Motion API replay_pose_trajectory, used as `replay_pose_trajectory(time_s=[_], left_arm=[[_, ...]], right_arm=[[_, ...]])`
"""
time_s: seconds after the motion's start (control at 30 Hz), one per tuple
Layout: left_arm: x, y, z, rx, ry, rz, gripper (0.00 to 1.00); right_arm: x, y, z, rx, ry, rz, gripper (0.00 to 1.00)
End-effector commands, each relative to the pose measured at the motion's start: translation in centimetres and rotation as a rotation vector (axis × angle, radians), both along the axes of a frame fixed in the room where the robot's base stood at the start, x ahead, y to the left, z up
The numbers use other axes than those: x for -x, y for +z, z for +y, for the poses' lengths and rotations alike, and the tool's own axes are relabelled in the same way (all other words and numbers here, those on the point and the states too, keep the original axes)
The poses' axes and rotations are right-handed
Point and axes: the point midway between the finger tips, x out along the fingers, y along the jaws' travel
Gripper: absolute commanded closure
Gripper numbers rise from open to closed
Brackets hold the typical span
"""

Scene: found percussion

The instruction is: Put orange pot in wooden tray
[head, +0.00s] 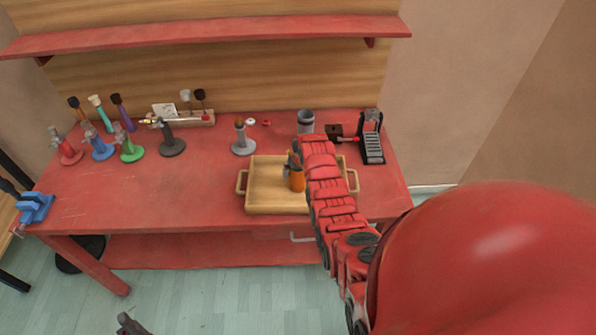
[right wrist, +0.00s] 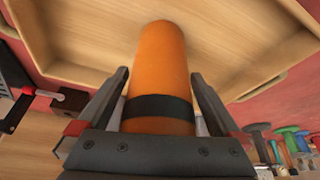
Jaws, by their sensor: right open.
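The orange pot (head: 297,180) is an upright orange cylinder inside the outline of the wooden tray (head: 262,209). In the right wrist view the pot (right wrist: 160,65) shows a black band, and its far end is at the tray floor (right wrist: 215,45); exact contact is hard to tell. My right gripper (head: 294,161) is open, with one finger on each side of the pot. In the wrist view gaps show between the fingers and the pot. My right arm hides the tray's right part. A dark grey tip at the bottom edge looks like my left gripper (head: 130,324); its jaws are unclear.
The tray sits at the front of the red table (head: 190,190). Behind it stand a grey stand (head: 243,140), a grey cup (head: 306,122) and a black device (head: 372,140). Several coloured stands and a blue vise (head: 36,207) are at the left. The table's middle left is clear.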

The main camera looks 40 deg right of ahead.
Motion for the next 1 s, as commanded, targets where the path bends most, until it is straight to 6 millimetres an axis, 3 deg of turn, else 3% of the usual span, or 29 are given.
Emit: replay_pose_trajectory(time_s=[0.47, 1.0], left_arm=[[0.0, -1.5, 0.0, 0.000, 0.000, 0.000, 0.00], [0.0, -4.5, 0.0, 0.000, 0.000, 0.000, 0.00]], right_arm=[[1.3, 3.5, 0.4, 0.002, 0.000, -0.005, 0.00], [4.1, 10.6, 1.2, 0.002, 0.000, -0.003, 0.00]])
